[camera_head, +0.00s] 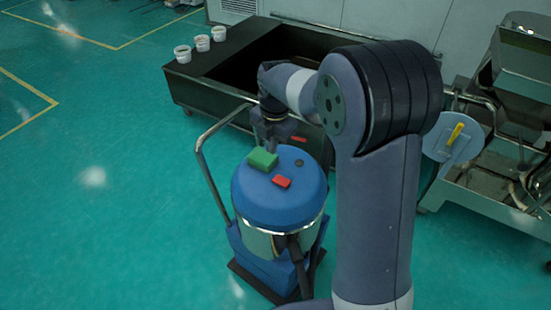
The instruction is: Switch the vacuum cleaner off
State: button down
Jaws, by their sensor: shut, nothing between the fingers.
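The vacuum cleaner (262,210) is a drum with a blue lid, a metal band and a blue base, standing upright on the floor. On its lid are a green block-like switch (262,160), a red block-like switch (281,182) and a small dark round knob (299,162). My gripper (268,148) points down at the green switch, shut and empty. Its fingertips are at or just above the far edge of the green switch; I cannot tell whether they touch. The red switch is nearer the camera and uncovered.
A metal push handle (205,165) rises at the cleaner's left. A long black open-topped box (215,95) stands behind, with three white cups (202,43) on its edge. A metal machine (500,150) with a pale blue disc (452,145) and yellow handle is at right. The green floor at left is clear.

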jog(key=shift+w+a+r, duration=0.1)
jog(key=shift+r, duration=1.2)
jog(key=shift+f, duration=0.1)
